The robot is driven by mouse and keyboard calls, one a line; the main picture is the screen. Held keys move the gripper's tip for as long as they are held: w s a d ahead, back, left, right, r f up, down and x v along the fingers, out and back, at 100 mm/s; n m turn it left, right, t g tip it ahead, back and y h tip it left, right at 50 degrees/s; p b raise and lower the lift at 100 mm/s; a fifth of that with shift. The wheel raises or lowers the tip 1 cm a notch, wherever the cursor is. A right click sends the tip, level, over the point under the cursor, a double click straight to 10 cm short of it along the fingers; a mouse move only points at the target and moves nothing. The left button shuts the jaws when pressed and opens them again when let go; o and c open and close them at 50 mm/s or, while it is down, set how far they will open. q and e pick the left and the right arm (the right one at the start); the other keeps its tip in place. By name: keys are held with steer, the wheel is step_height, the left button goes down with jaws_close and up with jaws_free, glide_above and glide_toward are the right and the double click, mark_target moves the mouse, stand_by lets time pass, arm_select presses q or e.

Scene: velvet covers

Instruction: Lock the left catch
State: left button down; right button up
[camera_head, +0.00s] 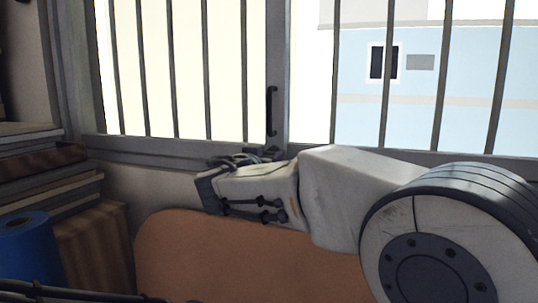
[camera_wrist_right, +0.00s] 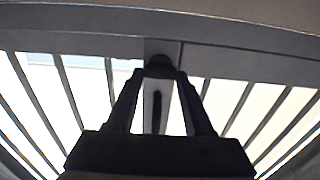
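The barred window has a central upright (camera_head: 279,75) with a slim dark vertical handle (camera_head: 271,110) on it. My right gripper (camera_head: 205,180) reaches in from the right, just below the window's bottom rail and to the left of the central upright. In the right wrist view its two fingers (camera_wrist_right: 160,72) are apart. A small dark rounded piece (camera_wrist_right: 160,66), perhaps the catch, shows between the fingertips. I cannot tell whether the fingers touch it. The dark handle also shows between the fingers, farther down (camera_wrist_right: 156,112).
An orange rounded panel (camera_head: 240,265) stands below the window, behind my right arm. Stacked books or boards (camera_head: 45,175) and a blue roll (camera_head: 28,262) stand at the left. The window bars (camera_head: 172,70) lie behind the gripper area.

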jaws_close()
steer(key=n+b, duration=0.3)
steer(key=n, duration=0.3)
steer(key=n+b, duration=0.4)
steer(key=n, duration=0.2)
steer(key=n+b, duration=0.4)
steer(key=n, duration=0.1)
steer(key=shift+a+f+n, duration=0.25)
steer(key=shift+n, duration=0.15)
stand_by(0.4)
steer(key=o, duration=1)
jaws_free()
